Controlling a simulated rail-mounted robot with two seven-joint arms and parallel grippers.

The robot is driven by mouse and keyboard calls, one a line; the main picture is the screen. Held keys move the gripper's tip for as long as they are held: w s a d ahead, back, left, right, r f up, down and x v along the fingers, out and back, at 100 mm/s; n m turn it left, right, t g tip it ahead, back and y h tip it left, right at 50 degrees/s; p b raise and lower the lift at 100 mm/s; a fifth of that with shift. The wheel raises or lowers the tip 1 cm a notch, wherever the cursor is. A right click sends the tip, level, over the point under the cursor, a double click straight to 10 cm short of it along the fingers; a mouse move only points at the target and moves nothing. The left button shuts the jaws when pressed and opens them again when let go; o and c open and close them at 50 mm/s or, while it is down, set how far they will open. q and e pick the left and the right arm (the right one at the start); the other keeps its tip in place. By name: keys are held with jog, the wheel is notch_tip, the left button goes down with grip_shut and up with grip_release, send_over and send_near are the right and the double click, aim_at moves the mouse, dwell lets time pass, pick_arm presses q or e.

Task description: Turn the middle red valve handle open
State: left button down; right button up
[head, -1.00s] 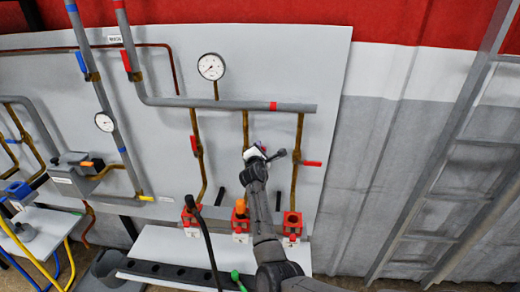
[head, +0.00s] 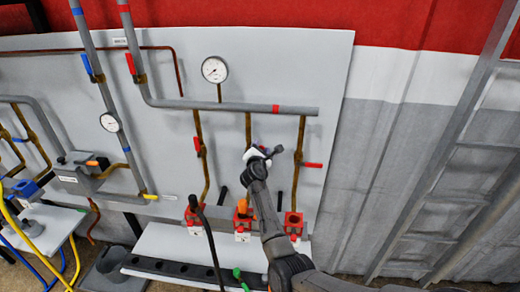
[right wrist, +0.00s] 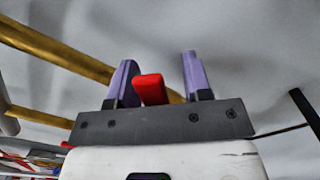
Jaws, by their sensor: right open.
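The middle red valve handle (right wrist: 150,89) shows in the right wrist view between the two purple fingers of my right gripper (right wrist: 159,60), closer to the left finger. The fingers are open and apart; whether one touches the handle I cannot tell. In the head view my right gripper (head: 258,153) is in front of the middle brass pipe (head: 248,128) and hides the handle there. The left red handle (head: 198,144) and the right red handle (head: 312,165) are on the brass pipes on either side. My left gripper is not in view.
A grey horizontal pipe (head: 245,107) and a round gauge (head: 214,69) are above. Red fittings, such as the left one (head: 193,216), are below at the pipe ends. A black hose (head: 211,248) hangs in front. The wall (head: 385,170) at right is clear up to a ladder-like frame (head: 440,155).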

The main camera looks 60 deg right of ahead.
jog(key=shift+w+r, duration=0.15)
jog(key=shift+r, duration=0.05)
